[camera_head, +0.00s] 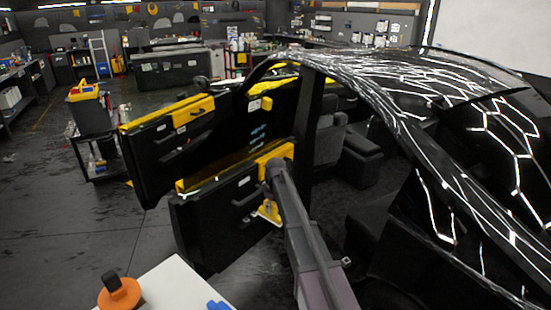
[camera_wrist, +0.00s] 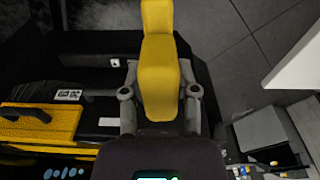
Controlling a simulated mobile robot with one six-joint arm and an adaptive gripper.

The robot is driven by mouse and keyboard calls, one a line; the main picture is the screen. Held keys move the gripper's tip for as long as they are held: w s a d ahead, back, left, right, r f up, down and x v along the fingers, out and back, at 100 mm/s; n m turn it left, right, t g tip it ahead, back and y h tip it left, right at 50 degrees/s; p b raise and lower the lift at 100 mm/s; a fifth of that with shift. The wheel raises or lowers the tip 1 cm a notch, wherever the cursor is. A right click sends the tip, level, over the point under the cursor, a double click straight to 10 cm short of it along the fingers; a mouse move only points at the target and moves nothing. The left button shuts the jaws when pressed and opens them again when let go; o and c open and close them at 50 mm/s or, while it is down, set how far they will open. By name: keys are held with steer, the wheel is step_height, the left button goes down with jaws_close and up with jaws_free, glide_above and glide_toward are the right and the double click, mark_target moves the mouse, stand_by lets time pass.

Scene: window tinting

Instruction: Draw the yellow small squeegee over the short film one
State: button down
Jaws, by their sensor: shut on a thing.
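My gripper (camera_wrist: 160,94) is shut on the yellow small squeegee (camera_wrist: 159,62), which lies between its two grey fingers and stretches up to the top edge of the wrist view. In the head view the yellow squeegee (camera_head: 268,212) shows at the end of my arm, in front of the nearer black door (camera_head: 215,232). That door has a yellow covering along its top, with a thin see-through yellowish strip (camera_head: 222,167) above it. I cannot tell for sure whether this strip is the short film, nor whether the squeegee touches the door.
A second open door (camera_head: 150,165) with a yellow top stands behind. The black car body (camera_head: 440,130) fills the right. A white table (camera_head: 175,285) at the front holds an orange and black tool (camera_head: 120,292). A cart (camera_head: 92,118) stands at the left; floor between is clear.

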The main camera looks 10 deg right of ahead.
steer(key=w+a+r+n+t+y+b, duration=0.1)
steer(key=w+a+t+y+b, duration=0.2)
steer(key=w, duration=0.4)
steer(key=w+a+n+t+y+b, duration=0.1)
steer(key=w+t+y+b, duration=0.15)
steer(key=w+y, duration=0.4)
steer(key=w+d+r+m+t+y+b, duration=0.2)
steer(key=w+d+r+t+b, duration=0.5)
steer(key=w, duration=0.5)
steer(key=d+m+t, duration=0.1)
steer(key=d+t, duration=0.1)
steer(key=shift+w+d+r, duration=0.15)
steer(key=shift+d+r, duration=0.05)
steer(key=shift+d, duration=0.1)
steer(key=shift+w+a+y, duration=0.1)
steer(key=shift+w+y, duration=0.05)
steer(key=shift+y, duration=0.1)
steer(key=shift+p+x, duration=0.5)
steer(key=shift+x, duration=2.1)
steer(key=shift+w+a+r, duration=0.15)
steer(key=shift+w+a, duration=0.2)
steer(key=shift+w, duration=0.1)
